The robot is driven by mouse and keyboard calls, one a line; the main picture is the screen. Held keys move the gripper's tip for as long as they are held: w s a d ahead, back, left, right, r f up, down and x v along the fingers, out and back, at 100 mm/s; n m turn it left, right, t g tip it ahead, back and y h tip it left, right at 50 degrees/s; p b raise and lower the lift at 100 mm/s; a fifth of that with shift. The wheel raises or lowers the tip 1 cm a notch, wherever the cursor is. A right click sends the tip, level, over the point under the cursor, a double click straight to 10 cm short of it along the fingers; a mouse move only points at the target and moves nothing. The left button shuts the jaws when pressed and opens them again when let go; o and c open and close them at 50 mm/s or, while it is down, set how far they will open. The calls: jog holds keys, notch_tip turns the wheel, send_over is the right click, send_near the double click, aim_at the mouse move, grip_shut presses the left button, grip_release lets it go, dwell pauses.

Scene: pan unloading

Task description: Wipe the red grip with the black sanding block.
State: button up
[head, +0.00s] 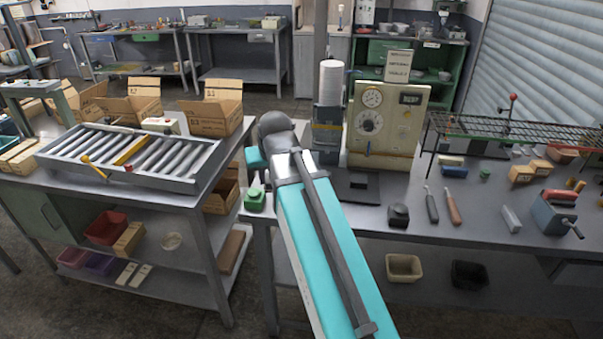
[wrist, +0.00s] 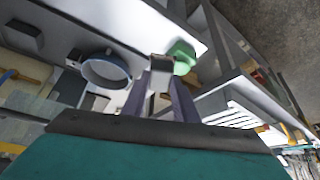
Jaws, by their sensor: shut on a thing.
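My gripper (wrist: 160,85) is shut on a small block-like thing (wrist: 161,70), pale grey on its near face and dark at its end. I cannot tell for sure whether this is the sanding block. In the head view my arm hides the gripper. A red piece (head: 560,194) sits on top of a blue-grey vise-like holder (head: 556,215) at the right of the bench; it may be the red grip. A black knobbed block (head: 398,216) stands on the bench near its front edge, apart from my gripper.
The bench (head: 455,232) also bears a dark-handled tool (head: 432,206), a brown-handled tool (head: 453,206), a grey bar (head: 511,219) and a wire rack (head: 510,130). A cream dial panel (head: 386,125) stands behind. A green bottle (head: 255,199) is at the left corner.

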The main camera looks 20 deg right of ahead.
jog(key=shift+n+y, duration=0.4)
jog(key=shift+n, duration=0.3)
jog(key=a, duration=0.5)
jog(key=shift+f, duration=0.15)
jog(key=shift+a, duration=0.15)
